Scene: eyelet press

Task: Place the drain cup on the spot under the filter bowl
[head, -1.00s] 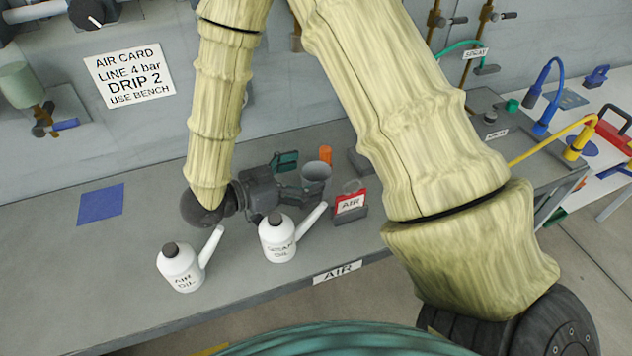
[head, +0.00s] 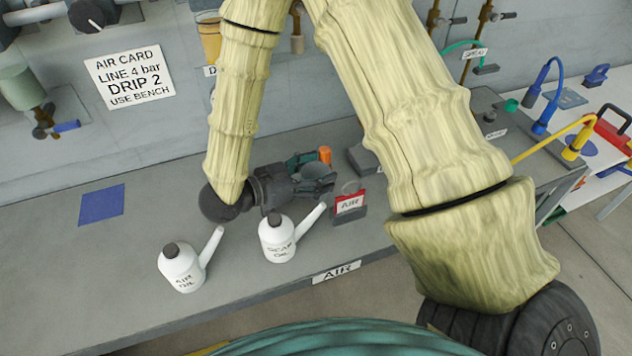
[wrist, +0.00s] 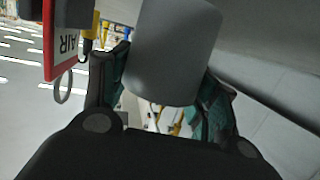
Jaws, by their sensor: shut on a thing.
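The grey drain cup (head: 316,176) is at the back of the bench, right of the middle, and fills the top centre of the wrist view (wrist: 175,50). My gripper (head: 308,172) is shut on it, with one green-padded finger on each side. I cannot tell whether the cup touches the bench. A pale green filter bowl (head: 18,84) hangs on the wall at the far left, with a brass valve and blue lever below. A blue square spot (head: 102,204) lies bare on the bench at the left.
Two white oil cans, one marked AIR OIL (head: 181,268) and one SCAR OIL or similar (head: 278,240), stand near the front edge. A red AIR tag holder (head: 349,206) is right of the cup. An orange cylinder (head: 325,155) stands behind it. Bench around the blue square is clear.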

